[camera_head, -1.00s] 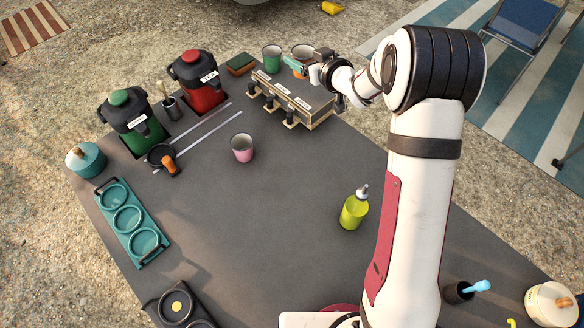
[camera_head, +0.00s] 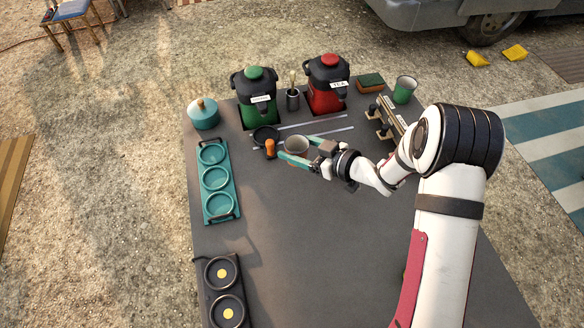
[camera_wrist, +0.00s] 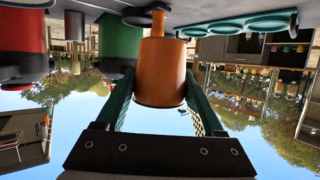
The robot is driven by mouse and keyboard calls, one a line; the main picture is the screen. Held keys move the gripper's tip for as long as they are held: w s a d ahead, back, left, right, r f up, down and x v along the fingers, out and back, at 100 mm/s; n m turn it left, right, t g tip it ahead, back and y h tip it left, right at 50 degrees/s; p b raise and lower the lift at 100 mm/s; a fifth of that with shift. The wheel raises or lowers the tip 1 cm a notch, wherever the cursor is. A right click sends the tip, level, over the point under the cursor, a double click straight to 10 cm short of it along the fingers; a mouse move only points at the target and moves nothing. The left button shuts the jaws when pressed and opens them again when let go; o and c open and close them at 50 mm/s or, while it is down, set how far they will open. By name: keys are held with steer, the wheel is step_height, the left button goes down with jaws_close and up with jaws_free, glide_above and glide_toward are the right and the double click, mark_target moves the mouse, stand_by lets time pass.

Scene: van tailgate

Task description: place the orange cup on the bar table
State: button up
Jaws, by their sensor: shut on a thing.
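My gripper (camera_head: 304,153) has teal fingers and is shut on the orange cup (camera_wrist: 160,72), which sits between both fingers in the wrist view. In the head view the cup's pale inside and rim (camera_head: 297,143) show, and its mouth faces up. The cup is over the left back part of the dark bar table (camera_head: 290,240), just right of the orange-handled portafilter (camera_head: 270,149). I cannot tell whether its base touches the table.
A teal tray (camera_head: 229,200) lies left, a teal pot (camera_head: 204,113) behind it. Green (camera_head: 257,97) and red (camera_head: 327,85) dispensers stand at the back. A green cup (camera_head: 404,90) stands back right. The table's middle front is clear.

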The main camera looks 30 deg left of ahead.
steer(key=a+f, duration=0.1)
steer(key=a, duration=0.1)
steer(key=s+a+f, duration=0.1)
steer(key=a+f, duration=0.1)
steer(key=shift+a+f, duration=0.15)
steer(key=shift+a, duration=0.15)
steer(key=shift+f, duration=1.8)
steer(key=shift+f, duration=0.1)
